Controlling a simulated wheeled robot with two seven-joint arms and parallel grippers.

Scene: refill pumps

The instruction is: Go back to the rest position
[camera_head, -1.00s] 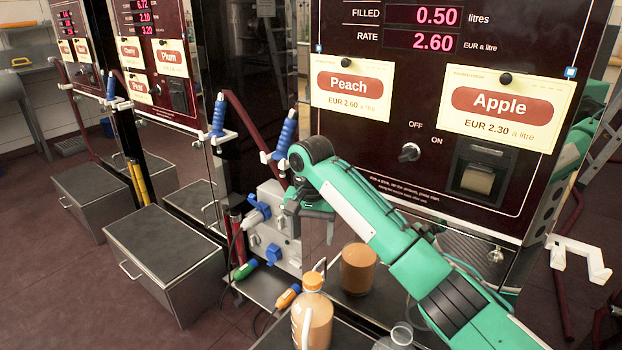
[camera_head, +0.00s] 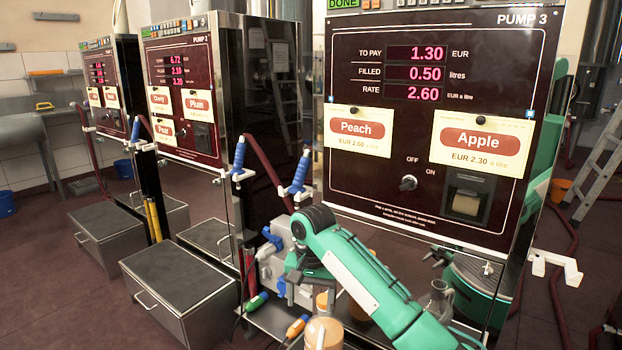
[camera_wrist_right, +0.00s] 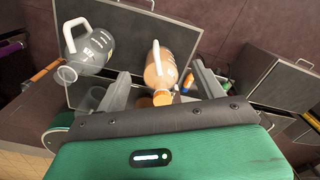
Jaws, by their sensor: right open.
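My right gripper (camera_head: 300,275) hangs in front of PUMP 3 (camera_head: 440,130), low beside the grey nozzle block (camera_head: 275,270). In the right wrist view the two fingers of the right gripper (camera_wrist_right: 165,85) stand wide apart, with nothing held between them. An orange-filled bottle (camera_head: 323,335) stands below my right arm in the head view. In the right wrist view this bottle (camera_wrist_right: 170,65) shows beyond the fingers, beside a clear jug with a white handle (camera_wrist_right: 92,52). My right arm hides part of the shelf. My left gripper is not in view.
PUMP 2 (camera_head: 180,95) and another pump stand to the left, with grey step boxes (camera_head: 180,285) on the floor. Blue-handled nozzles (camera_head: 300,172) hang beside PUMP 3. A white hook (camera_head: 555,265) juts out at right. A ladder (camera_head: 600,170) stands behind.

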